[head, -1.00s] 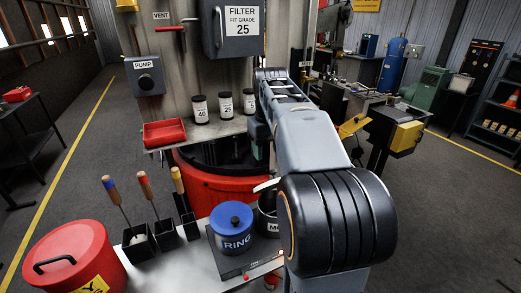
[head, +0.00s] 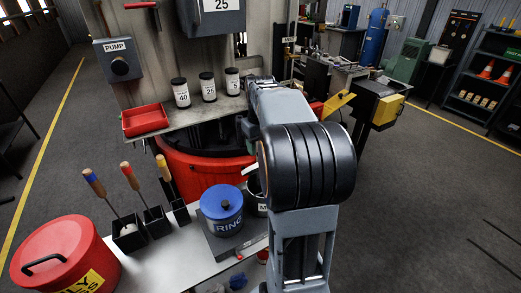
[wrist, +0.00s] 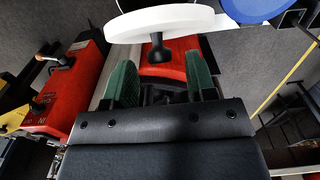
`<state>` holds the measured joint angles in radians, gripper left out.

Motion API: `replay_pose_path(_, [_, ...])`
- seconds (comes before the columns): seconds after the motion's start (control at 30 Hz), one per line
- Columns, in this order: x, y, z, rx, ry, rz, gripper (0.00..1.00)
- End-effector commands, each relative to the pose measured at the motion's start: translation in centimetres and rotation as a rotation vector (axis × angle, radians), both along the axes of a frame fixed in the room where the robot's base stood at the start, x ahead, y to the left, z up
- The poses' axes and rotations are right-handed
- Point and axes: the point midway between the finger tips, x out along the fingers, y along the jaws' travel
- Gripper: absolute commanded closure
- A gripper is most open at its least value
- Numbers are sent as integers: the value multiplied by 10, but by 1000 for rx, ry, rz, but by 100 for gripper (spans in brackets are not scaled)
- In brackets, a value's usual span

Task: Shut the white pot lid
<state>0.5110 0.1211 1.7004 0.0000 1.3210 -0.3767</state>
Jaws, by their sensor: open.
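The white pot lid (wrist: 165,22) is a thick white disc seen nearly edge-on at the top of the wrist view, with its black knob (wrist: 156,52) pointing down toward my gripper (wrist: 162,78). My gripper has green pads and is open and empty. The knob lies just beyond the fingertips, roughly centred across the gap; no contact shows. In the head view only a white sliver of the lid (head: 250,170) shows beside my arm, raised above a dark pot (head: 258,203) whose label is partly hidden. My arm hides the gripper in the head view.
A blue RING pot (head: 222,208) stands close left of the dark pot. Labelled canisters (head: 207,88) stand on the shelf behind. Open floor lies to the right.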

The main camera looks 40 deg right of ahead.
Motion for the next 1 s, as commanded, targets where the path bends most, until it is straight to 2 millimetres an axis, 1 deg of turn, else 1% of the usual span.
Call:
replay_pose_path(0.1, [0,0,-11,1,1,-1,49])
replay_pose_path(0.23, [0,0,-18,0,1,-1,49])
replay_pose_path(0.57, [0,-1,-20,0,-1,-2,49])
replay_pose_path(0.67, [0,-1,-20,0,-1,-2,56])
replay_pose_path(1.0, [0,-1,-20,0,-1,-2,89])
